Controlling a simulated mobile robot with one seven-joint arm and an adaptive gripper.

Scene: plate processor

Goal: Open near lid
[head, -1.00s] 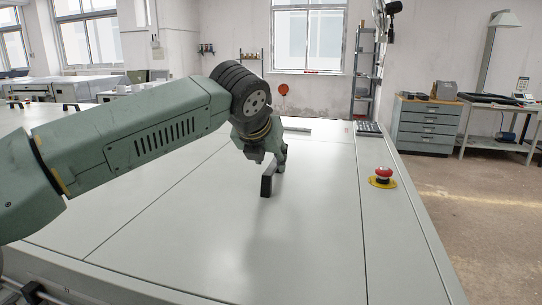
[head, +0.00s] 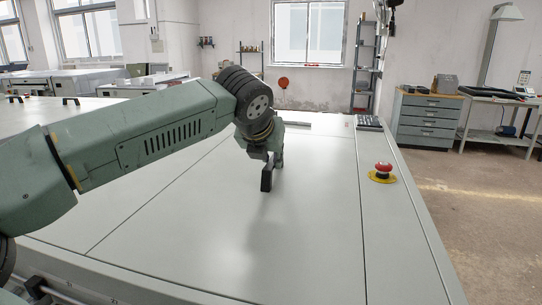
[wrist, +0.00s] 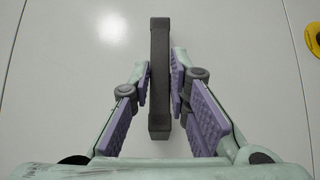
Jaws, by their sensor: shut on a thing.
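The near lid (head: 305,235) is a broad pale grey panel. It looks flat and level with the machine top around it. Its black bar handle (head: 266,181) stands up from the panel near its far left part. My gripper (head: 272,163) reaches down on the handle from above, partly hiding its top. In the wrist view the handle (wrist: 159,122) runs lengthwise between the purple finger pads of my gripper (wrist: 161,80), which are closed on it from both sides.
A red emergency button (head: 383,168) on a yellow base sits right of the lid. A dark keypad (head: 369,122) lies at the far right corner. More black handles (head: 70,101) show at the far left. Open floor lies to the right.

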